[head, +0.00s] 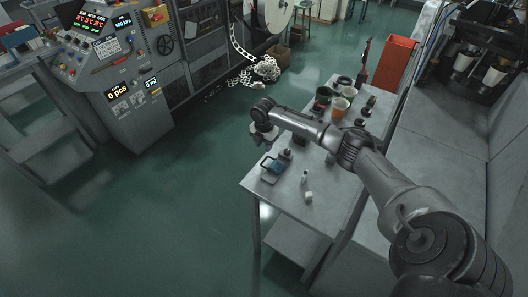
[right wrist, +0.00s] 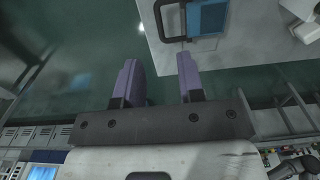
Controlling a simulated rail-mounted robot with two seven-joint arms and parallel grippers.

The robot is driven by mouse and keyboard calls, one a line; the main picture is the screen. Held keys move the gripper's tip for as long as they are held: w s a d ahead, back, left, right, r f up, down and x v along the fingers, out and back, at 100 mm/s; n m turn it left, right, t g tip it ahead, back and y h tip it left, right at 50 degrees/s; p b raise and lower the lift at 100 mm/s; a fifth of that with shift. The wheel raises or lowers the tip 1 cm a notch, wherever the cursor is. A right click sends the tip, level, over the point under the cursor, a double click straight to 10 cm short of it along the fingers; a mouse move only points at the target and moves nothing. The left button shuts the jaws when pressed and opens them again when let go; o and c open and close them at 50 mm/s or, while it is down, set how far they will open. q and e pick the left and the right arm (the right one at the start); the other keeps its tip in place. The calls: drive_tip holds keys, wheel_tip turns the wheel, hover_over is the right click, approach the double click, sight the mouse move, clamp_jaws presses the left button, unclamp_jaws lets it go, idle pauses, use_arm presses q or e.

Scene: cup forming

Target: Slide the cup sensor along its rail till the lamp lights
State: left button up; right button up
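I cannot make out the cup sensor, its rail or its lamp for certain in either view. The forming machine's control panel (head: 98,40), with lit red, white and green readouts, stands at the back left. My right gripper (head: 264,140) hangs beyond the near-left end of the steel table in the head view, small and dark. In the right wrist view its two purple fingers (right wrist: 157,62) stand apart with nothing between them. My left gripper is not in view.
The steel table (head: 300,222) bears a blue-topped item (head: 272,165), also in the right wrist view (right wrist: 207,17), small white pieces (head: 308,196) and several cups (head: 340,108). A red bin (head: 392,65) stands behind. Open green floor (head: 180,200) lies between table and machine.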

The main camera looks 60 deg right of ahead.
wheel_tip(320, 180, up, 6)
drive_tip(key=shift+f, duration=0.15)
idle(0.7)
